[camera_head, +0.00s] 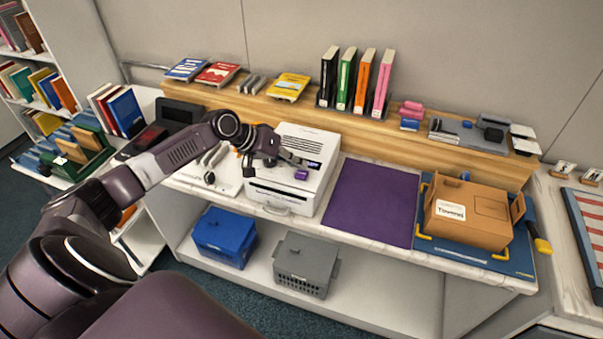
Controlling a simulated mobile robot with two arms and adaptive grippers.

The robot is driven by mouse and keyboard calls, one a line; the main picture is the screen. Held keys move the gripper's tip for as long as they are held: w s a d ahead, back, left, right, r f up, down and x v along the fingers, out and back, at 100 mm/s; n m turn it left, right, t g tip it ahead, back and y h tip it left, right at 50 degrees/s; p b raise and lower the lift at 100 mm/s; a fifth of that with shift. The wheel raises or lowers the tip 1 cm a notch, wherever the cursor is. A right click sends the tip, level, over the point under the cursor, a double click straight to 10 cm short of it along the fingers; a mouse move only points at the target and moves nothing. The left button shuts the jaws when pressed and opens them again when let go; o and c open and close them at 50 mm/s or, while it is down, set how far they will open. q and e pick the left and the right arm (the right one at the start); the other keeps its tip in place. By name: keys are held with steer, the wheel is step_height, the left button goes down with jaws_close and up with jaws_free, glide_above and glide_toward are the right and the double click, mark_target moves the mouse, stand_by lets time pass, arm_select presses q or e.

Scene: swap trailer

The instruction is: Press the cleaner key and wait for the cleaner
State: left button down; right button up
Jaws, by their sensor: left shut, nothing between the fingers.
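A white boxy machine (275,191), which looks like the cleaner, stands on the counter left of the purple mat. Its front has a small dark display (315,164) and a dark label strip. A small purple piece (301,174), perhaps the key, shows at the machine's front, just below my left gripper's fingertips. My left gripper (298,164) is shut and empty, reaching in from the left over the machine. I cannot tell whether it touches the purple piece. My right gripper is not in view.
The purple mat (368,202) is bare. Right of it, a brown box (469,212) sits on a blue board. A wooden shelf (390,130) with books runs behind. Blue (224,236) and grey (304,264) crates stand on the lower shelf.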

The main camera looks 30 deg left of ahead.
mark_target(299, 174)
arm_select(q)
steer(key=shift+f, duration=0.1)
stand_by(0.6)
steer(key=shift+f, duration=0.3)
steer(key=shift+f+b, duration=0.3)
steer(key=shift+f, duration=0.2)
stand_by(0.8)
steer(key=shift+r, duration=0.1)
steer(key=shift+r+p, duration=0.8)
steer(key=shift+p, duration=0.1)
step_height(299, 174, up, 5)
steer(key=p, duration=0.4)
